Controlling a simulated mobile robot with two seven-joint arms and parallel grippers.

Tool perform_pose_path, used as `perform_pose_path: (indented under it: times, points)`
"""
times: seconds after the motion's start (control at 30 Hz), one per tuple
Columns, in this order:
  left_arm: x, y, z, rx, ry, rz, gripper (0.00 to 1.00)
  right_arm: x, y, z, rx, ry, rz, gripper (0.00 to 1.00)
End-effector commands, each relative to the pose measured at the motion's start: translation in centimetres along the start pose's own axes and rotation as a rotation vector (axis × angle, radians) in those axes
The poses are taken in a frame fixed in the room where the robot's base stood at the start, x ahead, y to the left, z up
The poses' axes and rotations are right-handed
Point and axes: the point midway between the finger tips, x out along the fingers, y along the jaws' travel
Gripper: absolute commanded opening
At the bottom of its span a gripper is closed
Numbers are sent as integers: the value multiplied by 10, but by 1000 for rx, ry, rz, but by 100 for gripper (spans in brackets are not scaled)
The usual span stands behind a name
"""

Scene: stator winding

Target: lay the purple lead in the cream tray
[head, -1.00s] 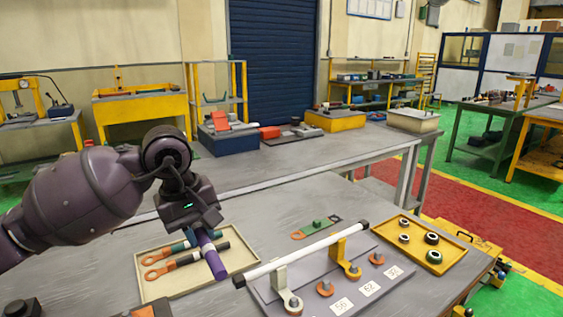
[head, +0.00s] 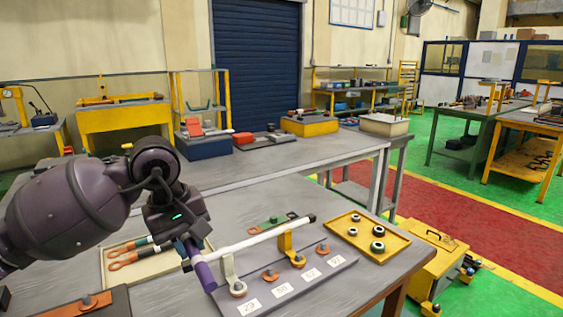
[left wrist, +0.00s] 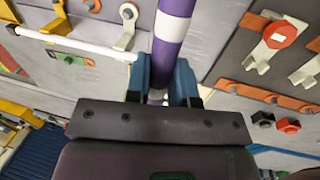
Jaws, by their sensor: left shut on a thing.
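My left gripper (head: 188,240) is shut on the purple lead (head: 203,270), which points down and slightly right from the jaws. In the left wrist view the purple lead (left wrist: 173,35) with its white band runs up between the two blue fingers (left wrist: 163,82). The lead's lower end is beside the left end of the white bar; I cannot tell whether they touch. My right gripper is not in view.
A grey board (head: 300,283) with terminal posts and number cards stands right of the lead. The white bar (head: 262,236) spans above it on brackets. A yellow tray (head: 392,246) with several rings is farther right. An orange-brown block (head: 95,302) is at the front left.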

Motion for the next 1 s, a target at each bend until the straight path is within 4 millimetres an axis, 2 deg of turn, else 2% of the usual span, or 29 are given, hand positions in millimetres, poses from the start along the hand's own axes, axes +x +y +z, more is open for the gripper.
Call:
perform_pose_path:
  times: [0.17,0.33,0.5,0.7,0.83,1.0]
  points:
    - [-1,11,4,198,-38,1,0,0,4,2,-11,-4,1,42]
    - [11,7,12,371,-74,-1,0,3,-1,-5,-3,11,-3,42]
    - [46,-21,24,528,-108,-4,0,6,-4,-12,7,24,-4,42]
    - [87,-65,40,592,-121,-4,0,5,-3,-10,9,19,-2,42]
    - [106,-90,48,583,-118,-2,0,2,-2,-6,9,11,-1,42]
    - [119,-107,52,567,-112,0,0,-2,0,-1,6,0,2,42]
